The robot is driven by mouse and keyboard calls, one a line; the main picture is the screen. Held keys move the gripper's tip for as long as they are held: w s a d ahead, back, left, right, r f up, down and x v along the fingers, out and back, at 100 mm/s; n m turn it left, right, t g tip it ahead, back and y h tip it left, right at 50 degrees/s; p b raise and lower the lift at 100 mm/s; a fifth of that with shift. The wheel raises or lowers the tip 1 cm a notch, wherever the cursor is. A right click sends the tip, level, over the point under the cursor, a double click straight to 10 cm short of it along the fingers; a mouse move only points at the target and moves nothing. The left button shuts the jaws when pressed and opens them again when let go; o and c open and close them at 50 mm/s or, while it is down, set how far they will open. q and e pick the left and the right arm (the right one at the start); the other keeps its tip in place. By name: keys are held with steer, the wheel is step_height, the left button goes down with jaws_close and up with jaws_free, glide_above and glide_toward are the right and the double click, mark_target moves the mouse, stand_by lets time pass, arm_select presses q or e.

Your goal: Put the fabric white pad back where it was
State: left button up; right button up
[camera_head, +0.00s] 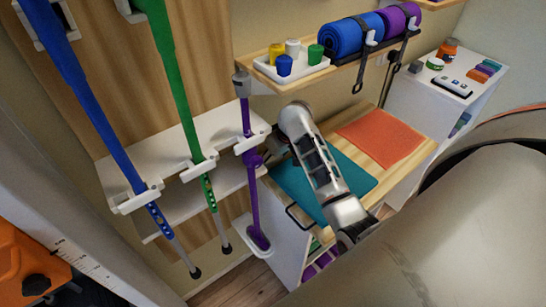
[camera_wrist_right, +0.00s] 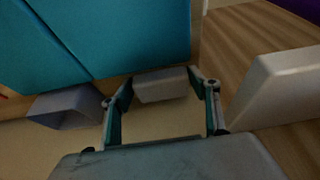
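A small whitish pad (camera_wrist_right: 161,85) shows in the right wrist view, between the two fingertips of my right gripper (camera_wrist_right: 161,82). Both fingertips appear to press on its sides. In the head view my right arm reaches over the wooden bench, and the right gripper (camera_head: 277,143) is mostly hidden behind the wrist, near the purple cane (camera_head: 250,160). The pad cannot be made out there. My left gripper is not in view.
A teal mat (camera_head: 352,178) and an orange mat (camera_head: 382,137) lie on the bench. Blue (camera_head: 95,105) and green (camera_head: 178,85) canes hang on white brackets at the left. Above the bench, a shelf holds a white tray (camera_head: 290,70) of cups and rolled mats (camera_head: 350,37).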

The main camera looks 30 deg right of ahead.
stand_by(0.3)
steer(key=shift+r, duration=0.3)
steer(key=v, duration=0.3)
steer(key=shift+s, duration=0.35)
steer(key=s, duration=0.7)
steer(key=s+d, duration=0.1)
steer(key=s, duration=0.2)
steer(key=shift+s, duration=0.65)
steer(key=shift+s+f, duration=0.1)
